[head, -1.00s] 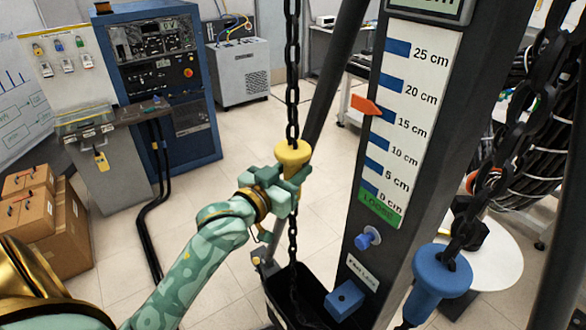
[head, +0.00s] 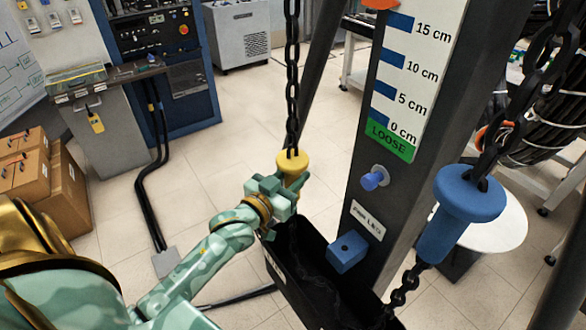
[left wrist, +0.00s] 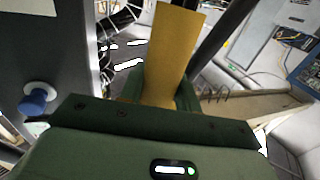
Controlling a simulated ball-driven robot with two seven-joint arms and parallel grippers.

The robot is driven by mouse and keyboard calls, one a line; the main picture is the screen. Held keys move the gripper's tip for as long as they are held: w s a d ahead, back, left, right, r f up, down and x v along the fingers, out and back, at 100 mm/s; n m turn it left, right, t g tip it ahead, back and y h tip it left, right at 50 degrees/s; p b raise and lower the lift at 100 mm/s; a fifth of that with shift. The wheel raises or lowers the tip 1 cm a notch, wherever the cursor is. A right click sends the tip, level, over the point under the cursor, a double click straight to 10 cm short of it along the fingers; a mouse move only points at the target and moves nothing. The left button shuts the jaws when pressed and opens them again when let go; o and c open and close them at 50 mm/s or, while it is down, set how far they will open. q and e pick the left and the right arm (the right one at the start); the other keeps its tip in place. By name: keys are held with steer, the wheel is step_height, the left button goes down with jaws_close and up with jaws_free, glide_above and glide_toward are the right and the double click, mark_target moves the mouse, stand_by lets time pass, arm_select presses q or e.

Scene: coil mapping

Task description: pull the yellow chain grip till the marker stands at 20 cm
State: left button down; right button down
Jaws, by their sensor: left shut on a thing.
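The yellow chain grip (head: 293,165) hangs on a black chain (head: 292,80). My left gripper (head: 278,190) is shut around the grip, just above the black bin. In the left wrist view the yellow grip (left wrist: 172,50) stands between the green fingers (left wrist: 158,92). The scale board (head: 408,75) shows blue bars from 0 to 15 cm over a green LOOSE zone. The orange marker (head: 381,4) is cut by the top edge, a little above the 15 cm bar. The 20 cm bar is out of view. My right gripper is not in view.
A blue chain grip (head: 445,225) hangs on a chain at the right. A black bin (head: 310,290) stands below the yellow grip, beside the column's blue block (head: 347,251). A blue knob (head: 374,179) sticks out of the column. Cardboard boxes (head: 65,200) stand at the left.

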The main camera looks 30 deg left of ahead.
arm_select(q)
steer(key=shift+f, duration=0.25)
steer(key=c, duration=1.1)
jaws_free()
steer(key=shift+o, duration=0.5)
steer(key=shift+r, duration=0.1)
steer(key=shift+s, duration=0.1)
steer(key=s+a, duration=0.1)
steer(key=s, duration=1.5)
steer(key=shift+a, duration=0.1)
